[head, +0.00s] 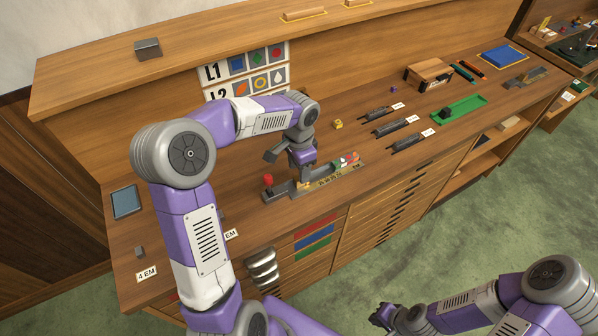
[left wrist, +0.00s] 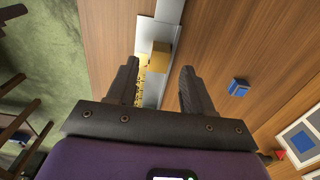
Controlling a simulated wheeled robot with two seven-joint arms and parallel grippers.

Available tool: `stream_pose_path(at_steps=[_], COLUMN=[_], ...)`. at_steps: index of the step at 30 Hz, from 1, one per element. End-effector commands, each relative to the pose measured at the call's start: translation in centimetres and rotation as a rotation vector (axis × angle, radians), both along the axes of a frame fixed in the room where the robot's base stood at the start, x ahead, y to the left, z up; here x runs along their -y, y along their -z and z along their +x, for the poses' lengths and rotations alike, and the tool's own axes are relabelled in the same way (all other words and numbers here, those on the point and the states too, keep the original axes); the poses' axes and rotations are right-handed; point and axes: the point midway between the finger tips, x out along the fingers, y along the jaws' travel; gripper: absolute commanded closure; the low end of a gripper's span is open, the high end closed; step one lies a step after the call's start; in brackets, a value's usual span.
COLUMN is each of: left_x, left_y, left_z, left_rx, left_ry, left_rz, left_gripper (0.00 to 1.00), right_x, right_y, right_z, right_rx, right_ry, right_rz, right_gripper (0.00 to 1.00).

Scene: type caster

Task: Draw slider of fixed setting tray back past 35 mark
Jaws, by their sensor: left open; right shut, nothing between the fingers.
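The setting tray (head: 283,191) is a long grey channel on the bench in the head view, with a yellow numbered scale (head: 330,180) along its front. It also shows in the left wrist view (left wrist: 168,14). A brass slider block (left wrist: 160,56) sits in the channel in the left wrist view; in the head view it is a small gold patch (head: 304,185) below my left gripper. My left gripper (head: 288,172) is open above the tray, its fingers on either side of the channel and the block slightly beyond the tips. The numbers are too small to read surely. My right gripper (head: 382,314) is shut and empty, off the bench front.
A red-knobbed lever (head: 268,180) stands at the tray's left end. Coloured pieces (head: 346,160) lie at its right end. A small yellow block (head: 337,124), several dark holders (head: 380,113) and a green tray (head: 460,107) are farther right. The picture board (head: 246,70) stands behind.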

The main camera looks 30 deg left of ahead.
Motion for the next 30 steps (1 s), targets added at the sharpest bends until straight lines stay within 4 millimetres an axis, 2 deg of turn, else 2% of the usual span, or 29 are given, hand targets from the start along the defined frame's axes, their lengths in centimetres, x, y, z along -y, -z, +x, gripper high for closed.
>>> stream_pose_path(at_steps=[1,3,9,26,30], left_x=[0.0,0.0,0.0,0.0,0.0], left_y=[-1.3,-2.4,-4.3,-4.5,-6.0], left_z=[0.1,0.1,0.0,0.0,0.0], left_rx=[0.003,0.004,0.001,-0.001,-0.001], left_ry=[0.000,0.000,0.000,0.000,0.000], left_rz=[0.002,0.000,0.001,0.001,0.001], left_gripper=[0.49,0.49,0.49,0.49,0.49], right_x=[0.0,0.0,0.0,0.0,0.0], right_y=[-0.5,-0.7,-1.1,-1.2,-2.7], right_z=[0.0,0.0,0.0,0.0,0.0], right_rx=[0.000,0.000,0.000,0.000,0.000], right_ry=[0.000,0.000,0.000,0.000,0.000], right_rz=[0.000,0.000,0.000,0.000,0.000], right_gripper=[1.00,1.00,1.00,1.00,1.00])
